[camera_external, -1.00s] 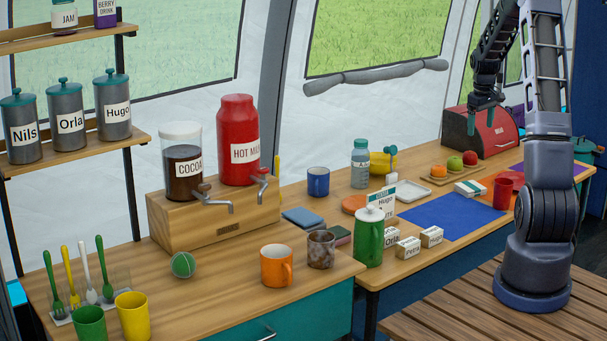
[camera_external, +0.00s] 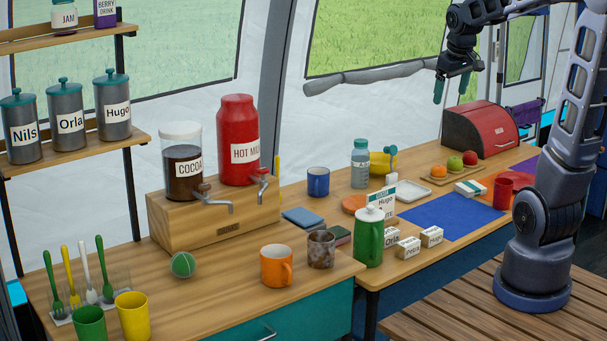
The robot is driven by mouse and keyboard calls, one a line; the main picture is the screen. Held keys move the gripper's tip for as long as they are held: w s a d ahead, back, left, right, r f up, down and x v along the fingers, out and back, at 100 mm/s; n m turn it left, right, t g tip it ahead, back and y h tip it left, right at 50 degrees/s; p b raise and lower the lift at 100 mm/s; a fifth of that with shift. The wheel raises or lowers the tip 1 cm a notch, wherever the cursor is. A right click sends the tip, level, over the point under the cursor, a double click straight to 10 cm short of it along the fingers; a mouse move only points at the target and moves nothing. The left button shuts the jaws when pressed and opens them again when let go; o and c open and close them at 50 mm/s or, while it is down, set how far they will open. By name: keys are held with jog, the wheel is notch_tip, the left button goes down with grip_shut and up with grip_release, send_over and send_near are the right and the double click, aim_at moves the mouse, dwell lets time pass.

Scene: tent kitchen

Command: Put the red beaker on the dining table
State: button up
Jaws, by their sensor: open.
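My gripper (camera_external: 451,90) is open and empty. It hangs high above the back of the table, with its two teal fingertips pointing down, up and left of the beaker and well apart from it.
A blue mat (camera_external: 450,218) lies bare. Around it are a red bread bin (camera_external: 481,131), a fruit board (camera_external: 440,180), a bottle (camera_external: 360,164), a green jug (camera_external: 369,239) and small labelled boxes. An orange mug (camera_external: 276,266) and drink dispensers (camera_external: 238,140) stand left.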

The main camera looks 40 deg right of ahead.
jog(key=s+a, duration=0.5)
jog(key=s, duration=0.3)
jog(key=s+a+t+y, duration=0.1)
jog(key=s+a, duration=0.5)
jog(key=s, duration=0.1)
jog(key=shift+s+f+t, duration=0.25)
jog(key=shift+s+t, duration=0.05)
jog(key=shift+s, duration=0.05)
